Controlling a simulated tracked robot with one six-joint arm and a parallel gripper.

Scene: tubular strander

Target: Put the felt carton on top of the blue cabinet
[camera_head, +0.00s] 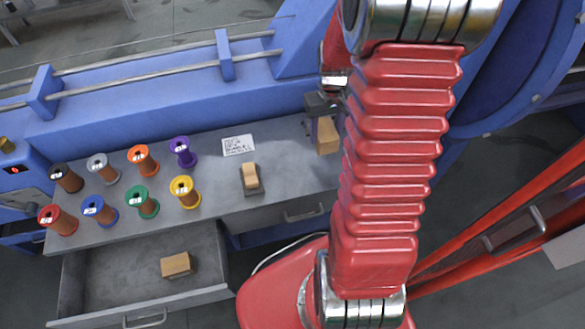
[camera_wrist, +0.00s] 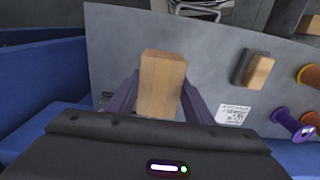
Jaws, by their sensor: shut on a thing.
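A plain tan carton (camera_head: 327,136) is between the fingers of my gripper (camera_head: 322,112), near the right end of the grey bench top. In the wrist view the carton (camera_wrist: 161,84) fills the gap between the two fingers (camera_wrist: 160,98), which are shut on it. No label shows on it, so I cannot tell its contents. I cannot tell whether it touches the bench. A blue box-like cabinet (camera_head: 12,178) with a red display stands at the far left, partly cut off. I cannot tell whether it is the task's blue cabinet.
Several coloured spools (camera_head: 142,160) stand on the bench's left part. A tan block on a dark base (camera_head: 250,177) and a printed card (camera_head: 238,146) lie between them and my gripper. An open drawer (camera_head: 85,285) holds another carton (camera_head: 176,265). Blue machinery runs behind.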

